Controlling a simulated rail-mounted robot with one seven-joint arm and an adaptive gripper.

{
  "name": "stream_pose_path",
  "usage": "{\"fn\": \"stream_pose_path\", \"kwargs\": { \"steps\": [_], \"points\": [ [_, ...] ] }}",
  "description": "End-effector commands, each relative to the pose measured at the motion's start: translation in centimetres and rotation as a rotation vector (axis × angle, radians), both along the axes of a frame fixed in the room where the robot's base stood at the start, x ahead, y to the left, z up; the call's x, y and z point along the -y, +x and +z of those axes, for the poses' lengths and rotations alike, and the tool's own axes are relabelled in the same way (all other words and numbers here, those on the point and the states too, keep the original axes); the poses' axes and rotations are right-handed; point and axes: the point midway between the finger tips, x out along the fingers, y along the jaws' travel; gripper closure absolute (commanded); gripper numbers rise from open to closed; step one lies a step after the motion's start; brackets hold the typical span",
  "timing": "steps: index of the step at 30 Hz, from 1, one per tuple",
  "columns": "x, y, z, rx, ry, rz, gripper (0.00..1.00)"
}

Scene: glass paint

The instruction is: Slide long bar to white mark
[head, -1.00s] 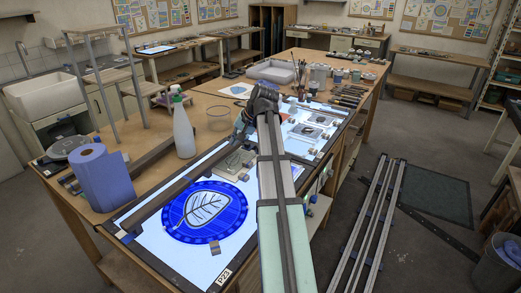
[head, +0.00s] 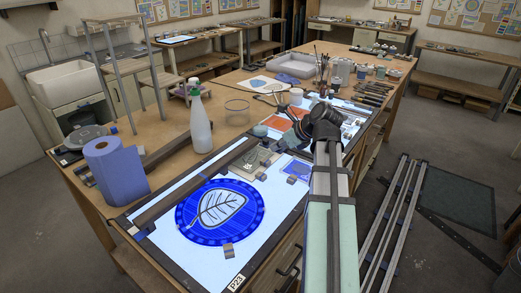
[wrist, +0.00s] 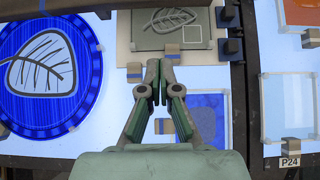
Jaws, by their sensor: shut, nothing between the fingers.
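A long dark bar (head: 190,181) lies along the left side of the lit panel (head: 160,250), running from near the blue roll toward the back. A dark strip, probably part of this bar, crosses the top edge of the wrist view (wrist: 60,8). My gripper (wrist: 157,70) is shut and empty, over the lit panel between the blue leaf disc and a framed blue pane. It is apart from the bar. In the head view my arm partly hides the gripper. I cannot surely pick out the white mark.
The blue leaf disc (head: 220,211) lies on the panel, with a grey leaf plate (wrist: 172,27) and a framed blue pane (wrist: 205,112) nearby. Small clamps sit around them. A blue roll (head: 116,168) and a spray bottle (head: 200,122) stand beyond the bar.

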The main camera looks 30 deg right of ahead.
Motion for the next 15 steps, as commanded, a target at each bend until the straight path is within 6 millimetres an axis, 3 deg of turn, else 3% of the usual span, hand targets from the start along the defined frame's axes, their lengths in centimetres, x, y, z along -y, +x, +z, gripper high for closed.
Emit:
{"fn": "stream_pose_path", "kwargs": {
  "steps": [5,15],
  "points": [
    [-0.5,1.0,-1.0,-0.003,0.004,-0.002,1.0],
    [-2.3,4.9,-5.2,-0.005,0.003,-0.001,1.0]
  ]
}}
